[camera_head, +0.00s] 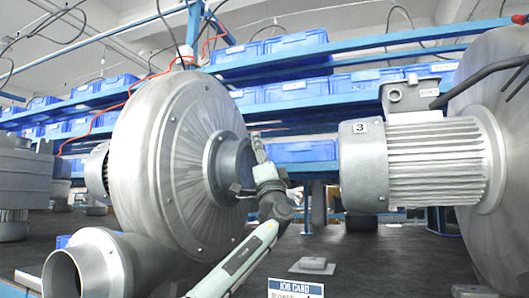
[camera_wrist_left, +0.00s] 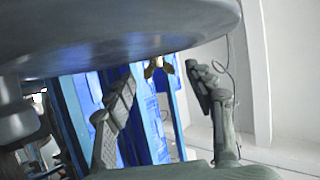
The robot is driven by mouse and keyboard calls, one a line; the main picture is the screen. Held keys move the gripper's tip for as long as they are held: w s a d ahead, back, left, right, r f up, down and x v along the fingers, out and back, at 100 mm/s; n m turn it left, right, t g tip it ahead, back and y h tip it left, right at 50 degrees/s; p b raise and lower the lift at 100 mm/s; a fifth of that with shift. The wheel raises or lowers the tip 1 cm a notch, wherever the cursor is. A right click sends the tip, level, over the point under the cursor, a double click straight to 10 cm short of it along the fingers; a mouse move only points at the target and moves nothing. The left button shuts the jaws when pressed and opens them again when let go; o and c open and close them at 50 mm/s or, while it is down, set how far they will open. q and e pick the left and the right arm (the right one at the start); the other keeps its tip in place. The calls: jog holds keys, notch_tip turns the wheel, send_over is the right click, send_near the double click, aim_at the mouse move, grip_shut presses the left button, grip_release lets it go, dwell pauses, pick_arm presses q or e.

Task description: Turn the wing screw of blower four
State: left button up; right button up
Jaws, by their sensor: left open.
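A brass-coloured wing screw (camera_wrist_left: 155,67) shows in the left wrist view, under a large grey metal rim (camera_wrist_left: 130,35). My left gripper (camera_wrist_left: 158,78) is open, with one finger on each side of the screw in the picture. I cannot tell how far it is from the screw or whether it touches. In the head view my left gripper (camera_head: 258,160) is at the protruding hub (camera_head: 228,165) of the big round blower (camera_head: 165,150) on the left. I see no number on this blower, and the screw cannot be made out there. My right gripper is not in view.
A motor marked 3 (camera_head: 420,160) with another blower housing (camera_head: 500,165) stands at the right. A pipe outlet (camera_head: 85,265) sticks out at the lower left. A job card (camera_head: 295,288) and a small grey piece (camera_head: 312,265) lie in front. Blue bins line the shelves behind.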

pick_arm(q)
jog(key=s+d+f, duration=0.1)
jog(key=s+d, duration=0.1)
jog(key=s, duration=0.5)
jog(key=s+d+f, duration=0.2)
jog(key=s, duration=0.5)
jog(key=shift+s+f, duration=0.25)
jog(key=shift+s, duration=0.1)
jog(key=shift+d, duration=0.1)
